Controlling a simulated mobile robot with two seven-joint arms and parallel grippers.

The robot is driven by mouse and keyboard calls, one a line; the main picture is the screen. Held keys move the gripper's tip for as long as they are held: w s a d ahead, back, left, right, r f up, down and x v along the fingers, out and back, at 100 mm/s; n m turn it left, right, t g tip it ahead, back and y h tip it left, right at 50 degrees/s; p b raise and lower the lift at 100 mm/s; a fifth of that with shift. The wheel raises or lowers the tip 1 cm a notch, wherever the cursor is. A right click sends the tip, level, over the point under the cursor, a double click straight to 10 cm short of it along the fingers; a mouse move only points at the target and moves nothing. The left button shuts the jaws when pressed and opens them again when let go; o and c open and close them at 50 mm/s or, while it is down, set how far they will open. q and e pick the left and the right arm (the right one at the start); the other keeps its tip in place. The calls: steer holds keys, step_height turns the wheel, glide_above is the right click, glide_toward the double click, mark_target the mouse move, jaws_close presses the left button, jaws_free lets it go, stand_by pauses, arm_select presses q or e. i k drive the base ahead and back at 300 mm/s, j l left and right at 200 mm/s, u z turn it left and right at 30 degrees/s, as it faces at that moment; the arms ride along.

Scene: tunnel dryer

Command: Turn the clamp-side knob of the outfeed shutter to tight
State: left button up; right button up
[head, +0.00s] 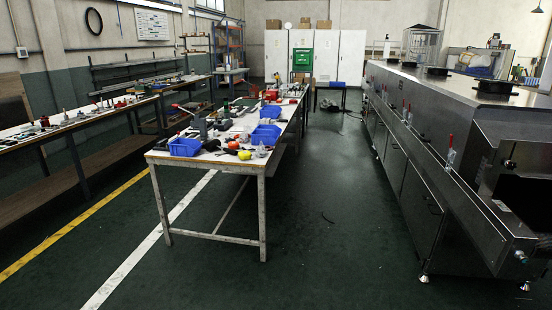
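The long stainless steel tunnel dryer (421,206) stands along the right side. Its near end has a dark opening (527,190) framed by metal plates, cut off by the right picture edge. A small dark knob-like part (510,164) shows at this near end; I cannot tell whether it is the clamp-side knob or how tight it is. A red-handled clamp (451,152) stands upright on the dryer's side ledge, with similar ones farther back. I cannot clearly make out the outfeed shutter. Neither of my grippers is in view.
A long workbench (208,160) with blue bins (185,147) and tools stands in the middle. Another bench (68,127) lines the left wall. Grey cabinets (352,57) stand at the back. The dark green floor (330,235) between the middle bench and the dryer is mostly clear.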

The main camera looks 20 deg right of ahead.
mark_target(509, 164)
steer(key=i+l+z, duration=0.1)
steer(key=i+l, duration=0.7)
steer(key=l, duration=0.2)
steer(key=i+l+z, duration=0.1)
steer(key=l, duration=0.2)
steer(key=i+l, duration=0.1)
steer(key=l, duration=0.2)
steer(key=k+l+z, duration=0.1)
steer(key=l, duration=0.8)
